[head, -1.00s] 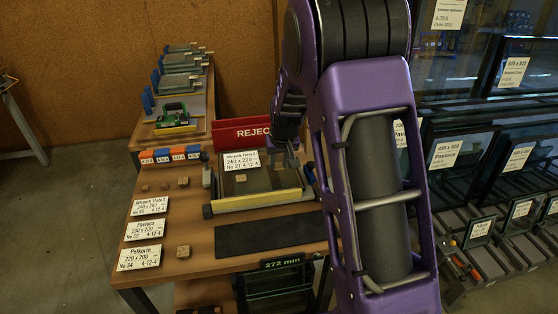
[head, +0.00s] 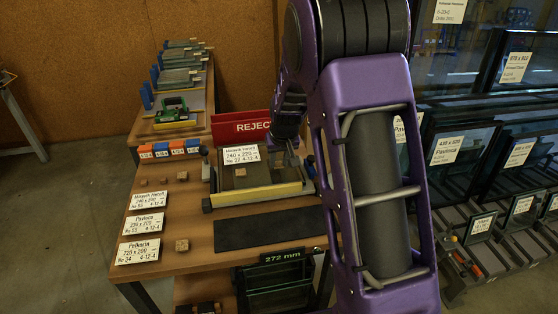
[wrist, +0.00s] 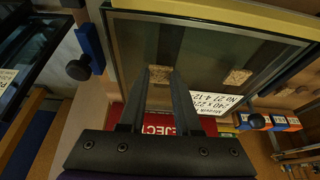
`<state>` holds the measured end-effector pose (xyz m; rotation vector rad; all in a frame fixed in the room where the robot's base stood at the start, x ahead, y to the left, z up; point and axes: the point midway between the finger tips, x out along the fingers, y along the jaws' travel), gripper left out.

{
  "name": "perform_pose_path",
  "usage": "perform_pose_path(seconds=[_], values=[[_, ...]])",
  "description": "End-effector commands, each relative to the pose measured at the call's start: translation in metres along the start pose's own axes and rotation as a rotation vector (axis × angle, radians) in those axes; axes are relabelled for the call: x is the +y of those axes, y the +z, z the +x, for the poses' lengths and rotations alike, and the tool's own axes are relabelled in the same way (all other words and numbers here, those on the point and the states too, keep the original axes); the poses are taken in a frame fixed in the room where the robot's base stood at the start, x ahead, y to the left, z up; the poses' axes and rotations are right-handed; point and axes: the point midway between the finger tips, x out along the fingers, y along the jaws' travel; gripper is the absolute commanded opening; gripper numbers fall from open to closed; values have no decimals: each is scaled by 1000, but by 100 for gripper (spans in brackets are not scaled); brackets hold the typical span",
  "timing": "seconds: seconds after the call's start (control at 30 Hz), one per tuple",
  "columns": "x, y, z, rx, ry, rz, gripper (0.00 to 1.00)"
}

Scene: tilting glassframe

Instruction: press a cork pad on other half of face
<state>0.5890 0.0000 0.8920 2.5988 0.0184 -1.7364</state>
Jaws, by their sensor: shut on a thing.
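The glass unit (head: 262,178) lies in a tilting frame with a yellow front bar (head: 258,194). A white label (head: 241,153) and one cork pad (head: 240,172) are on its face. In the wrist view that pad (wrist: 238,76) sits right of my fingers, on the glass (wrist: 200,50). My gripper (wrist: 164,78) is shut on a second small cork pad (wrist: 159,74), at the other half of the face. The pad is at or very near the glass; I cannot tell if it touches. In the head view my gripper (head: 291,158) is partly hidden by my arm.
Loose cork pads (head: 182,245) and several white labels (head: 138,251) lie on the bench's left side. A red reject sign (head: 240,127) stands behind the frame. A dark mat (head: 265,227) lies in front. Glass units in racks (head: 460,150) stand at right.

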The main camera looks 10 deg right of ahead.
Motion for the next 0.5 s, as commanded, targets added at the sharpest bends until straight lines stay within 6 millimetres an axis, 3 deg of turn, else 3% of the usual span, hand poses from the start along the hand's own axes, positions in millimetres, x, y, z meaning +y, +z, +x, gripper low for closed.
perform_pose_path(seconds=[0.5], values=[[0,3,6,0,0,0,0]])
